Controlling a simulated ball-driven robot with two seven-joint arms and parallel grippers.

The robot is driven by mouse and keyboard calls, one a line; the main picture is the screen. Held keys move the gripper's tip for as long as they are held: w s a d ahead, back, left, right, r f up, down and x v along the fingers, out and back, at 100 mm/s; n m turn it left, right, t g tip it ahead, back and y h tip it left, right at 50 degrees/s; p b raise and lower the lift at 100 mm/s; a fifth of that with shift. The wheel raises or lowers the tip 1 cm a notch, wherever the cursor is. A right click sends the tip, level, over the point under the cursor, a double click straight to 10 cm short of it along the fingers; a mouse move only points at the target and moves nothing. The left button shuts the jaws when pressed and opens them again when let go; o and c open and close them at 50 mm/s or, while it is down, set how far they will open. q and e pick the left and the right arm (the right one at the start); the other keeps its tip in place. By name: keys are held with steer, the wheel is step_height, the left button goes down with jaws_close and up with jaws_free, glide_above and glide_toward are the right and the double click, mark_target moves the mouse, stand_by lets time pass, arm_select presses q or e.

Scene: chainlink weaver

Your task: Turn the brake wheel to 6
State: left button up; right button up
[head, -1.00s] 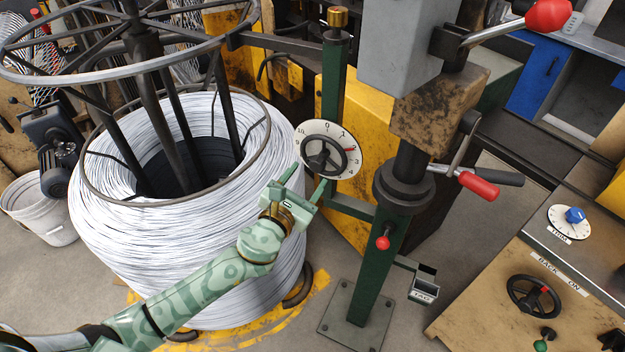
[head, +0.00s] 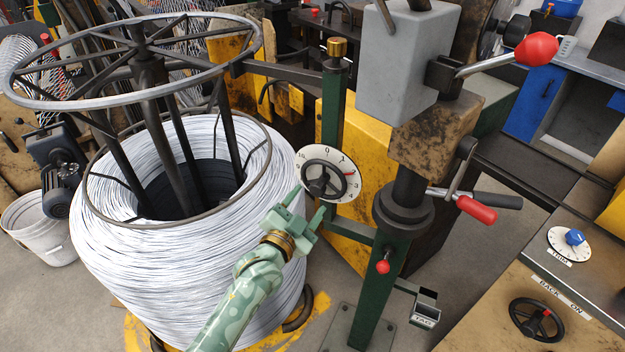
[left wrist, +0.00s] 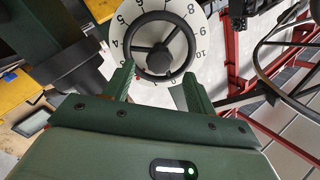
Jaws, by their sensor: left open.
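The brake wheel (head: 324,181) is a black three-spoked handwheel on a white numbered dial (head: 349,160), fixed to the green post. A red mark shows at the dial's right side in the head view. My left gripper (head: 308,205) is open just below and in front of the wheel, with nothing between its fingers. In the left wrist view the wheel (left wrist: 160,17) lies just beyond the open fingertips (left wrist: 157,78), and numerals such as 5 and 10 show on the dial (left wrist: 207,38). I cannot tell whether a finger touches the rim. My right gripper is not in view.
A large coil of white wire (head: 105,255) stands left of the dial, close to my left arm. A red-handled crank (head: 476,208) and a red knob (head: 383,267) are to the right. A small handwheel (head: 537,320) sits on the panel at the lower right.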

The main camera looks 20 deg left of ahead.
mark_target(315, 192)
arm_select(q)
steer(key=n+p, duration=0.1)
steer(key=n, duration=0.3)
steer(key=n+p, duration=0.1)
steer(key=n, duration=0.2)
steer(key=shift+w+r+p, duration=0.1)
steer(key=shift+r+p, duration=0.25)
steer(key=shift+r, duration=0.05)
steer(key=n, duration=0.3)
steer(key=n+p, duration=0.1)
steer(key=n, duration=0.1)
steer(key=shift+f, duration=0.3)
steer(key=w, duration=0.1)
steer(key=w+b, duration=0.1)
steer(key=w+n, duration=0.1)
steer(key=shift+w+d+f+b, duration=0.3)
steer(key=shift+d, duration=0.05)
steer(key=shift+w+d, duration=0.1)
steer(key=shift+w, duration=0.1)
steer(key=shift+r, duration=0.15)
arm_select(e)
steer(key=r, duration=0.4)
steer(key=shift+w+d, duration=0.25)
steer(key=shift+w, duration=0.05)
